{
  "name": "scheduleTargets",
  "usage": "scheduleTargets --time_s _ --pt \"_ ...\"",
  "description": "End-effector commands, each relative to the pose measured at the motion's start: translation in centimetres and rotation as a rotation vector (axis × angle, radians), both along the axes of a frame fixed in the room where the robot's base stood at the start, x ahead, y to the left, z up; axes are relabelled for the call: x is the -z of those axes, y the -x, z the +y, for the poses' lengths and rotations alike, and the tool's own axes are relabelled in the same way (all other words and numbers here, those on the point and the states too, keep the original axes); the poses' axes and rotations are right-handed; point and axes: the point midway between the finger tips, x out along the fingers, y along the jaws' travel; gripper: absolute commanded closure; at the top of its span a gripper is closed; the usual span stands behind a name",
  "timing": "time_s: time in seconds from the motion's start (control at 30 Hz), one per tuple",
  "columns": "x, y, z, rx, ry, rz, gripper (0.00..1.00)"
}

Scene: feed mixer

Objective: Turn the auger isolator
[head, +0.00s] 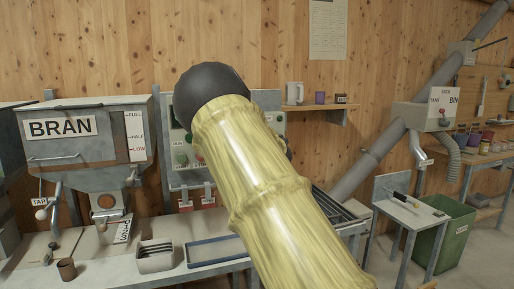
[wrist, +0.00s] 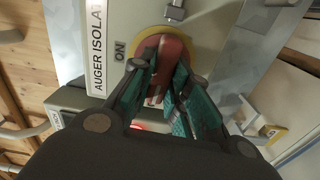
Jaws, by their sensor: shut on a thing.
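The auger isolator shows in the wrist view as a red handle (wrist: 174,50) on a round yellow plate (wrist: 147,44), mounted on a grey box (wrist: 125,17). The box is lettered AUGER ISOLAT, with the rest cut off, and an ON label (wrist: 120,50) sits left of the handle. My gripper (wrist: 162,88) has its green-padded fingers on either side of the red handle and is shut on it. The fingers cover the handle's lower part, so its exact angle is hard to tell. In the head view my arm hides the gripper and the isolator.
In the head view, a control panel (head: 181,135) is partly behind my arm. A BRAN hopper (head: 80,130) stands left above a bench holding a tray (head: 215,250) and a small box (head: 155,257). A green bin (head: 450,235) and a sloping pipe (head: 385,145) are at right.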

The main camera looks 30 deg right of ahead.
Motion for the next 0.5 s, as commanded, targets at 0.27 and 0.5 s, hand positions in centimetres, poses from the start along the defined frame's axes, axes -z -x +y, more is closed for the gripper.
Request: scheduleTargets --time_s 0.27,0.5 --pt "0.21 0.00 0.04 0.000 0.070 0.019 1.00" --pt "0.20 0.00 0.02 0.000 0.080 0.022 1.00"
